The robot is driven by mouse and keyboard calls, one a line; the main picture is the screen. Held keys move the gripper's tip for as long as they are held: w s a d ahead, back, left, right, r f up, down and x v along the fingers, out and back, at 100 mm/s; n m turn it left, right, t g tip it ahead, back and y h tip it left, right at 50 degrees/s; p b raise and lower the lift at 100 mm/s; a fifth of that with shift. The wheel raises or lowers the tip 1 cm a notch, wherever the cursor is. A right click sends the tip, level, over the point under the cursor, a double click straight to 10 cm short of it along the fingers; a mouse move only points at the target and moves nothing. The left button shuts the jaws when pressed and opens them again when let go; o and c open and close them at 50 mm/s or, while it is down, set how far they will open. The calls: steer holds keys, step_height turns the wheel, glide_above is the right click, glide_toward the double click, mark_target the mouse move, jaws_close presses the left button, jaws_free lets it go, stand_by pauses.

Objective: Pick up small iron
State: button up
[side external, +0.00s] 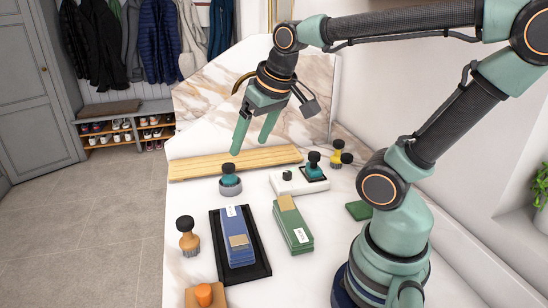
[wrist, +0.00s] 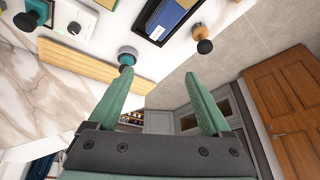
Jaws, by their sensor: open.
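What looks like the small iron (side external: 313,170) is a teal block with a black knob, standing on a dark plate on a white unit (side external: 283,187) with a small dial. In the wrist view the iron (wrist: 40,7) is at the upper left corner, partly cut off, and the white unit (wrist: 90,22) is beside it. My gripper (side external: 250,146) is open and empty, above the wooden board and to the left of the iron, apart from it. In the wrist view its two fingers (wrist: 160,75) are spread with nothing between them.
A grey round-based tool (side external: 230,185) with a black knob stands near the board (side external: 270,158). A black tray (side external: 263,268) holds blue boxes (side external: 236,245). Green boxes (side external: 293,228), an orange brush (side external: 187,240) and a yellow brush (side external: 336,155) stand around. A marble panel (side external: 210,105) rises behind.

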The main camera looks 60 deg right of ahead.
steer(key=w+d+m+g, duration=0.25)
steer(key=d+m, duration=0.65)
steer(key=d, duration=0.6)
steer(key=m+g, duration=0.2)
steer(key=m, duration=0.6)
glide_toward(315, 152)
steer(key=shift+y, duration=0.3)
step_height(315, 152, down, 11)
steer(key=shift+w+d+r, duration=0.1)
steer(key=shift+w+r, duration=0.05)
steer(key=shift+r, duration=0.05)
jaws_close()
